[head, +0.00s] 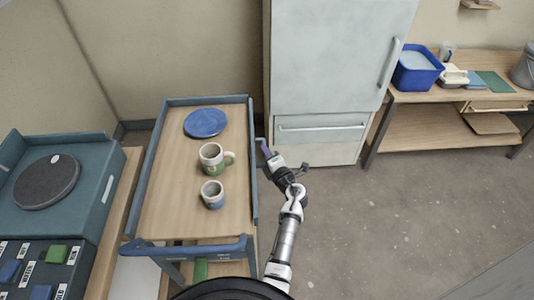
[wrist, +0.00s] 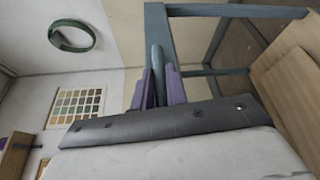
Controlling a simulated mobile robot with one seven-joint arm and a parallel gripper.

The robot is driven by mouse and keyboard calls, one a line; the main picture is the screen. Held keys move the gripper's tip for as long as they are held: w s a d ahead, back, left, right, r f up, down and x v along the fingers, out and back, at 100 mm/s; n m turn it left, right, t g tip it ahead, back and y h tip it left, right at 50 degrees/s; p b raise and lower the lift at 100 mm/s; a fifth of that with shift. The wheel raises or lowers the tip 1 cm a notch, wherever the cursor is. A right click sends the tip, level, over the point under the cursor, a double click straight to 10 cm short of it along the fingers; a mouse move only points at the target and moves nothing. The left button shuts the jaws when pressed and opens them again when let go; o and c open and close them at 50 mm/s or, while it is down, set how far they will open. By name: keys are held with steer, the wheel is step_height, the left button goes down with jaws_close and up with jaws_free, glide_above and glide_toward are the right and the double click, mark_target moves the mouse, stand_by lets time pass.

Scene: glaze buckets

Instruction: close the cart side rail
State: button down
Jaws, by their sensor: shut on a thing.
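The cart (head: 165,195) has a wooden top with blue-grey rails around it. The side rail (head: 254,180) runs along the cart's right edge, and a small blue-grey handle stands out from it near the fridge. My gripper (head: 264,149) is at this handle, to the right of the cart top. In the wrist view, my gripper's purple fingers (wrist: 158,90) are shut on a rounded blue-grey bar (wrist: 157,62), with one finger on each side. The fingers hide the bar's lower part. I cannot tell how far the rail is swung.
On the cart top stand a blue plate (head: 205,123), a green-and-white mug (head: 212,160) and a blue-and-white cup (head: 213,194). A fridge (head: 335,60) stands close behind my gripper. The floor (head: 400,220) to the right is clear.

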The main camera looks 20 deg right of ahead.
steer(key=c, duration=1.4)
jaws_free()
steer(key=shift+a, duration=0.1)
steer(key=s+d+r+b, duration=0.1)
steer(key=s+b, duration=0.1)
steer(key=s, duration=1.1)
steer(key=shift+s+d+r, duration=0.15)
steer(key=shift+s+d, duration=0.1)
steer(key=shift+s, duration=0.1)
